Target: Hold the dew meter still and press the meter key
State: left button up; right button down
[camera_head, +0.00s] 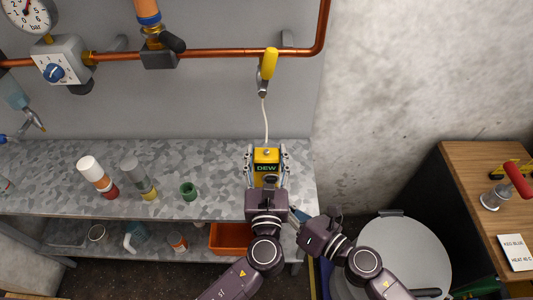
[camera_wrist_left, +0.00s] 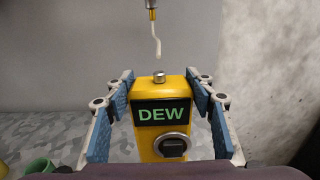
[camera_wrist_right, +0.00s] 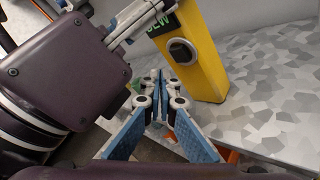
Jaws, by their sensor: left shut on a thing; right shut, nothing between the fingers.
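The yellow dew meter (camera_head: 267,157) stands upright on the grey bench, with a dark DEW display. My left gripper (camera_head: 267,150) is shut on it, with a blue-padded finger on each side. The left wrist view shows the meter (camera_wrist_left: 164,92) between the fingers, a metal stub on top and a round dark key (camera_wrist_left: 173,146) in a grey ring below the display. The key also shows in the right wrist view (camera_wrist_right: 182,51). My right gripper (camera_head: 295,213) is shut and empty, below and right of the meter, apart from the key; its fingertips (camera_wrist_right: 160,76) meet.
A white tube (camera_head: 265,118) hangs from a yellow-handled valve (camera_head: 268,65) above the meter. A green cup (camera_head: 189,191) and bottles (camera_head: 97,174) stand left on the bench. An orange bin (camera_head: 230,238) is below. A wooden table (camera_head: 460,175) is at right.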

aim_at(261, 179)
jog(key=shift+w, duration=1.15)
jog(key=shift+w, duration=0.1)
dwell(0.5)
jog(key=shift+w, duration=0.4)
jog(key=shift+s, duration=0.45)
jog(key=s, duration=0.6)
dwell(0.5)
dwell(0.5)
